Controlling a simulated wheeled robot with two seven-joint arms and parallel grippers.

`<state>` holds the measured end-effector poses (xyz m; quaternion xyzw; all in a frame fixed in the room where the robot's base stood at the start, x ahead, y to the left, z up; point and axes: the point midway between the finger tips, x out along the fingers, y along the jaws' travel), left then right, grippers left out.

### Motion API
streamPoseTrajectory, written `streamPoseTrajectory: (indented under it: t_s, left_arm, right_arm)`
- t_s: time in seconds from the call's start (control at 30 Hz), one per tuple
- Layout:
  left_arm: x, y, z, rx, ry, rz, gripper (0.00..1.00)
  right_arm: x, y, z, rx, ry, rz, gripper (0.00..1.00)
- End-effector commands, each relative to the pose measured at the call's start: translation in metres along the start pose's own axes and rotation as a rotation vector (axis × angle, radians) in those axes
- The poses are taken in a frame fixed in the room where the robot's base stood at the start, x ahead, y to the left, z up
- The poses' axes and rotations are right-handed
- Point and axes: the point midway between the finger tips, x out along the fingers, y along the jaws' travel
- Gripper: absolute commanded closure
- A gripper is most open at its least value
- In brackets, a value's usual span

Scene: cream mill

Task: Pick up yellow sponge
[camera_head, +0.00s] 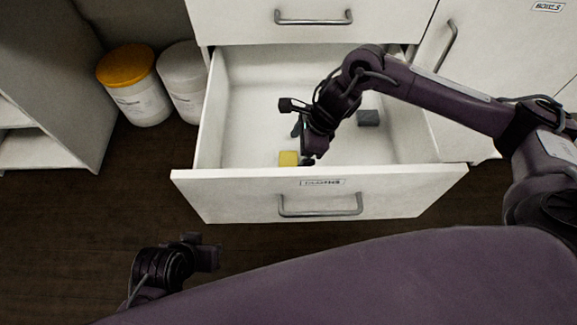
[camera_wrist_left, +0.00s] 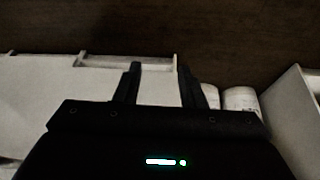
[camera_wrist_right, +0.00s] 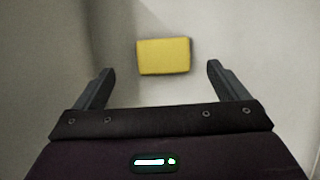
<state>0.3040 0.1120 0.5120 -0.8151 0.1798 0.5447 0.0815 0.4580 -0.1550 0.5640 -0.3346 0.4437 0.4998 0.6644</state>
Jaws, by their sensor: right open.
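The yellow sponge (camera_head: 288,158) lies on the floor of the open drawer (camera_head: 245,115), close behind its front panel. In the right wrist view the sponge (camera_wrist_right: 163,56) is a yellow block just beyond the fingertips, centred between them and touching neither. My right gripper (camera_head: 301,143) reaches down into the drawer beside the sponge; it is open and empty, as the right wrist view (camera_wrist_right: 159,68) shows. My left gripper (camera_head: 214,250) is outside the drawer, low and to the left. Its two fingers stand apart with nothing between them in the left wrist view (camera_wrist_left: 160,66).
A dark grey block (camera_head: 368,117) lies at the drawer's back right. The drawer's front panel (camera_head: 320,190) and side walls surround my right gripper. A yellow-lidded tub (camera_head: 137,90) and a white tub (camera_head: 183,80) stand on the dark floor at left.

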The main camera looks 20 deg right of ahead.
Motion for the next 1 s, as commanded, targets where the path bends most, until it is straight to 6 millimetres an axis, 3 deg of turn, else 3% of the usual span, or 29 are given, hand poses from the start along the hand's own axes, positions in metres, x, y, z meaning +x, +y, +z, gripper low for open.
streamPoseTrajectory:
  t_s: [0.4, 0.73, 1.0]
  left_arm:
    - [0.007, 0.011, -0.008, 0.018, 0.079, 0.023, 0.64]
    - [0.007, 0.013, -0.010, 0.021, 0.091, 0.027, 0.64]
    - [0.007, 0.013, -0.010, 0.021, 0.091, 0.027, 0.64]
  right_arm:
    - [0.056, -0.004, -0.007, 0.001, -0.001, 0.003, 0.06]
    - [0.063, -0.004, -0.006, 0.000, -0.001, 0.001, 0.06]
    - [0.062, -0.004, -0.006, 0.000, 0.000, 0.001, 0.42]
